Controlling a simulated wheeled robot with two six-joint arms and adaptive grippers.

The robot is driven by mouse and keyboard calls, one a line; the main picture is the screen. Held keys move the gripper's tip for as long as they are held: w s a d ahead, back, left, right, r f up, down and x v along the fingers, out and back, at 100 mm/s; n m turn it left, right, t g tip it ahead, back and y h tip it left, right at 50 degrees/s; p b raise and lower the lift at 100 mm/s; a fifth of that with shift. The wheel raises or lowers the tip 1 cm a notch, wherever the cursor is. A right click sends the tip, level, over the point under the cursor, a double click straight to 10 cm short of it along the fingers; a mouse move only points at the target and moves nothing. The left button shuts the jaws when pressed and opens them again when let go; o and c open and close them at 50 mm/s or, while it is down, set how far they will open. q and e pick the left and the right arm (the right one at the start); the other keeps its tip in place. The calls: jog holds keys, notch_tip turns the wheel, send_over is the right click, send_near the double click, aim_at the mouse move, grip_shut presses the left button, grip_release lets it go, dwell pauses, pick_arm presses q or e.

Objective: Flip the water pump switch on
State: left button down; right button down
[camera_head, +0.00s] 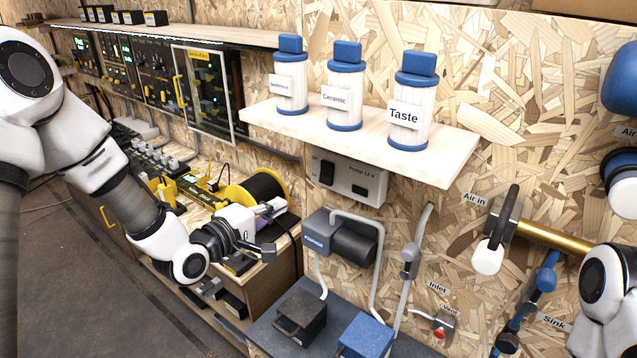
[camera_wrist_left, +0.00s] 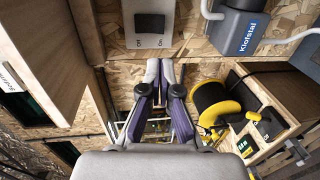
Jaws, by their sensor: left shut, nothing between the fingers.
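The water pump switch is a black rocker (camera_head: 327,173) on a light grey panel (camera_head: 352,184) marked "Pump 12 V", fixed to the chipboard wall under the bottle shelf. In the left wrist view the rocker (camera_wrist_left: 150,23) shows near the top, above my fingertips in the picture. Whether it is on or off I cannot tell. My left gripper (camera_head: 278,206) is left of and lower than the panel, apart from it. Its fingers (camera_wrist_left: 166,68) are closed together and empty. My right arm shows at the right edge, but its gripper is outside the views.
A shelf (camera_head: 455,160) with white and blue bottles juts out above the panel. A grey pump (camera_head: 340,240) with hoses is below it. A yellow cable reel (camera_head: 260,185) stands on the wooden cabinet behind my left gripper. Pipes and valves line the right wall.

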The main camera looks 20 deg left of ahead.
aim_at(325, 182)
pick_arm(q)
jog(key=p+x, duration=0.4)
jog(key=x, duration=0.8)
jog(key=shift+w+d+r+p, duration=0.1)
jog(key=shift+w+d+p, duration=0.05)
jog(key=shift+w+p, duration=0.2)
jog(key=shift+w+d, duration=0.15)
jog(key=shift+w, duration=0.3)
jog(key=shift+w+f, duration=0.1)
jog(key=shift+f, duration=0.15)
